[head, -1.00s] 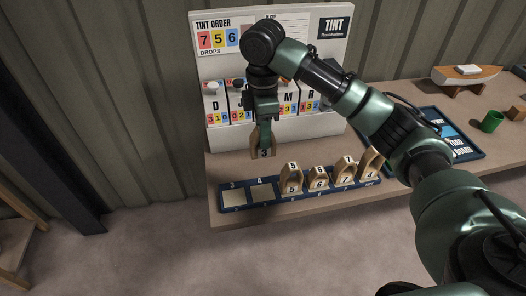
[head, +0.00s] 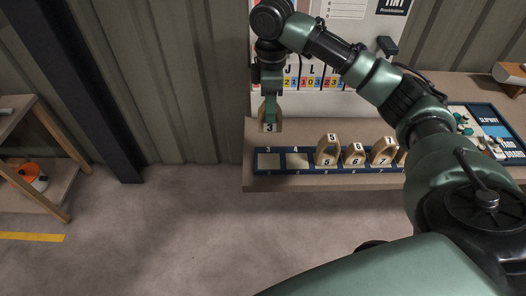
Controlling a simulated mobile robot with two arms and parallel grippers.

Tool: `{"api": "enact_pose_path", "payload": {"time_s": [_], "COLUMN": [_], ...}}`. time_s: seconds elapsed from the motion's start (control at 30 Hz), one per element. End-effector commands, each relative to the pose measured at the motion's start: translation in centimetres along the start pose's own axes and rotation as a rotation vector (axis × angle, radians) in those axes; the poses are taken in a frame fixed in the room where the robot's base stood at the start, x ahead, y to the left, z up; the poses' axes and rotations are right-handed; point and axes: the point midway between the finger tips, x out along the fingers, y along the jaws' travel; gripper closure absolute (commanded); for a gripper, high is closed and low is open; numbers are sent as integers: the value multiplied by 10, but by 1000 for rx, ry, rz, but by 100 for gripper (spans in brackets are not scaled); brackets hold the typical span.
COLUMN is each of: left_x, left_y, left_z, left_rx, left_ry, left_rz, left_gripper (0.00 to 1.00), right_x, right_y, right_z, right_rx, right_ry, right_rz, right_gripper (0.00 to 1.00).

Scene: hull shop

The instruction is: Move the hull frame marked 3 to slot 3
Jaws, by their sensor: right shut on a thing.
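The hull frame marked 3 (head: 269,128) is a small wooden piece with a white number plate. My right gripper (head: 270,118) is shut on it from above, behind the left end of the blue slot rack (head: 284,173). Slot 3 (head: 269,160) is an empty pale square at the rack's left end, in front of the held frame. I cannot tell exactly how high the frame is above the bench. Slot 4 (head: 297,160) beside it is empty too. My left gripper is not in view.
Frames marked 5 (head: 327,150), 6 (head: 354,154) and 7 (head: 383,152) stand in the rack to the right. My right arm hides the rack's right end. The tint board (head: 340,100) stands behind. A blue tray (head: 490,130) lies at right. A wooden shelf (head: 35,160) stands far left.

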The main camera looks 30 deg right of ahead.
Motion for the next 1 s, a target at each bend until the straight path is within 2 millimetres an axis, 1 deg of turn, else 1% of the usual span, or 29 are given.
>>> {"api": "enact_pose_path", "payload": {"time_s": [0.03,0.1,0.17,0.3,0.4,0.57,0.8,0.9,1.0], "left_x": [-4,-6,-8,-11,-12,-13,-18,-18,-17], "left_y": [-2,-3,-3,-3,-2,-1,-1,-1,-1], "left_z": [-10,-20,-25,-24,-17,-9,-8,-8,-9], "left_rx": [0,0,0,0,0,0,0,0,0], "left_ry": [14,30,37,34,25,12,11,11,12], "left_rz": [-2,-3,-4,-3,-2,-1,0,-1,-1], "left_gripper": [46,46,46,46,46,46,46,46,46], "right_x": [13,32,48,81,97,110,144,150,150], "right_y": [-1,-1,-1,-1,0,0,0,0,0], "right_z": [2,2,1,1,0,0,0,0,0], "right_rx": [0,0,0,0,-1,-2,0,-1,-2], "right_ry": [-4,-4,-4,-2,-1,0,-1,0,1], "right_rz": [-4,-4,-4,-2,0,0,0,1,2], "right_gripper": [100,100,100,100,100,100,100,100,100]}}
